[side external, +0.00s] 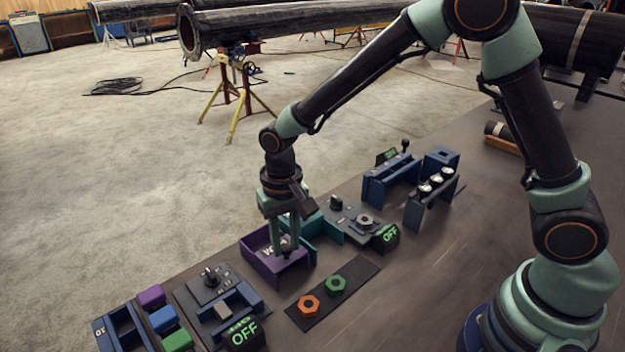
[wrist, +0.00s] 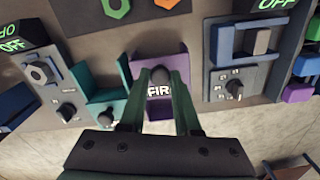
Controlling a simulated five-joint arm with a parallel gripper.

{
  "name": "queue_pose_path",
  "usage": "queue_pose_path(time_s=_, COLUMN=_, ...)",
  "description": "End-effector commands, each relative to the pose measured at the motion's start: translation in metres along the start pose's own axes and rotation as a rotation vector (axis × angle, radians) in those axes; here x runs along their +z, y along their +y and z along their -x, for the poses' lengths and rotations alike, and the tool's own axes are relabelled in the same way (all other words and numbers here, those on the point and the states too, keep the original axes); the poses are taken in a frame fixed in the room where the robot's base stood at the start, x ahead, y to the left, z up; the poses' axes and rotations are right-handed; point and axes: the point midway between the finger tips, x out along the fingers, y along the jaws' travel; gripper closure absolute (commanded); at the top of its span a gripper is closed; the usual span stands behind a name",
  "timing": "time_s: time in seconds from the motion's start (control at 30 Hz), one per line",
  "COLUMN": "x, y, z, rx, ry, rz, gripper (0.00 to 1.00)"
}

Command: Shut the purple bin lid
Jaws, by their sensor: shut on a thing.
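The purple bin (side external: 262,268) stands at the table's far edge in the side view, and its purple wall also shows in the wrist view (wrist: 177,66). Pale lettering shows inside it, partly hidden by my fingers. My gripper (side external: 287,250) points down at the bin. In the wrist view its green fingertips (wrist: 160,78) are shut on a dark round knob (wrist: 160,74) over the lettering. The lid's own outline and how far it stands open are hard to tell behind my fingers.
A teal bin (wrist: 104,83) stands close beside the purple one. Orange (side external: 309,305) and green (side external: 336,284) hex nuts lie on a dark strip in front. Panels with OFF displays (side external: 244,333) flank the bins. Colored blocks (side external: 162,319) are at the lower left.

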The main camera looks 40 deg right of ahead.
Motion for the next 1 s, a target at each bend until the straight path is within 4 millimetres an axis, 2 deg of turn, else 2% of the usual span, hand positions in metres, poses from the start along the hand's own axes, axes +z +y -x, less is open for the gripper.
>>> queue_pose_path(time_s=0.77, x=-0.002, y=-0.001, z=0.001, rx=-0.002, ry=0.003, rz=0.000, gripper=1.00)
queue_pose_path(time_s=0.87, x=-0.011, y=-0.004, z=0.001, rx=-0.003, ry=0.004, rz=0.000, gripper=1.00)
queue_pose_path(time_s=1.0, x=-0.031, y=-0.009, z=0.001, rx=-0.003, ry=0.004, rz=-0.003, gripper=1.00)
